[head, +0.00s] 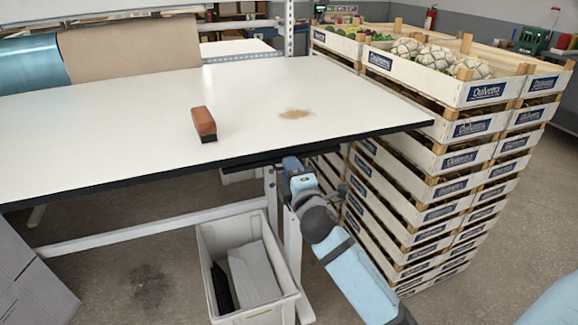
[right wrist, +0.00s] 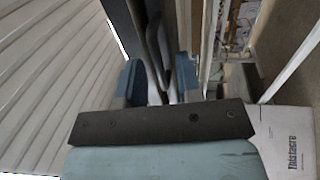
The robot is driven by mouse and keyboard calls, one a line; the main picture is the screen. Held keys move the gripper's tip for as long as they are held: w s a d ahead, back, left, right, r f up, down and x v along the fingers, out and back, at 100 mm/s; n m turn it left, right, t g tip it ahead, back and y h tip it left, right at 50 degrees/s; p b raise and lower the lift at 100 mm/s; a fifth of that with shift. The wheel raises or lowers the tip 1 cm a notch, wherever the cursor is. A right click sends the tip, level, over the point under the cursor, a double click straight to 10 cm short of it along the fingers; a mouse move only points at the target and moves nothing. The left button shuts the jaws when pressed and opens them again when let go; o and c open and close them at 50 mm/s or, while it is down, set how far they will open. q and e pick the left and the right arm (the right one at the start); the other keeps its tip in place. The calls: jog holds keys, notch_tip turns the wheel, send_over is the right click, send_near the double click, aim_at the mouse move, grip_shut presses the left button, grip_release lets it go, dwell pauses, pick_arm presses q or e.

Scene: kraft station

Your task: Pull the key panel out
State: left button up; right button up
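My right gripper (head: 292,168) is at the front edge of the white table, just under its top. A thin dark panel (head: 262,158) shows there under the edge, beside the gripper; I take it for the key panel, but its face is hidden. In the right wrist view the two blue fingers (right wrist: 157,82) stand on either side of a dark, curved part (right wrist: 156,45). I cannot tell whether they press on it. My left gripper is not in view.
The white table (head: 120,120) bears a brown-and-black block (head: 204,123) and a brown stain. A grey bin (head: 245,265) stands below, beside a table leg. Stacked wooden crates (head: 440,185) stand close to the right of my arm.

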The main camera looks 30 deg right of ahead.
jog(key=shift+w+d+r, duration=0.1)
jog(key=shift+w+d, duration=0.05)
jog(key=shift+w, duration=0.45)
grip_shut()
jog(key=r+p+v, duration=0.1)
jog(key=v, duration=0.7)
jog(key=shift+s+r, duration=0.2)
jog(key=shift+s, duration=0.05)
grip_release()
